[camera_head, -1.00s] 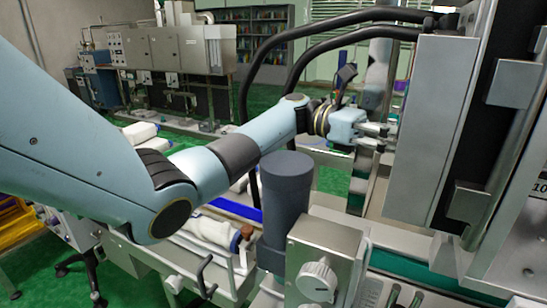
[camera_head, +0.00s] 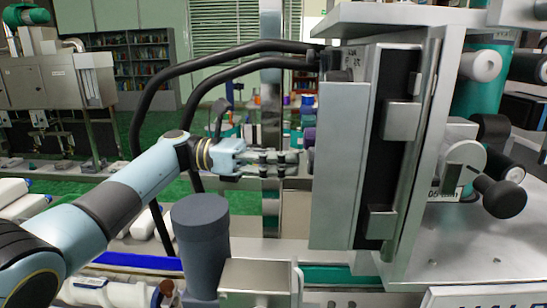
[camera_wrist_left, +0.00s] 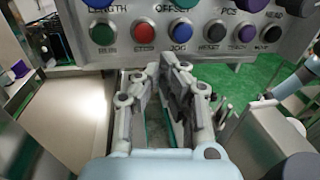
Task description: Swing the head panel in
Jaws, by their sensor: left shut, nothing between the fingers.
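The head panel (camera_head: 340,165) is a tall grey box mounted upright on the steel frame of the machine, right of centre in the head view. In the left wrist view, a face with coloured buttons (camera_wrist_left: 180,28) fills the top, with labels such as LENGTH and OFFSET. My left gripper (camera_head: 298,162) points right at the panel's left side, its tips very close to it. It is shut and empty. In the wrist view its fingers (camera_wrist_left: 168,68) reach up to just below the buttons; I cannot tell whether they touch the panel. My right gripper is not in view.
Black hoses (camera_head: 165,75) arch behind the arm to the panel's top. A conveyor with a blue strip (camera_head: 135,261) and white bottles (camera_head: 110,292) lies lower left. A black-handled knob (camera_head: 500,195) sticks out at right.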

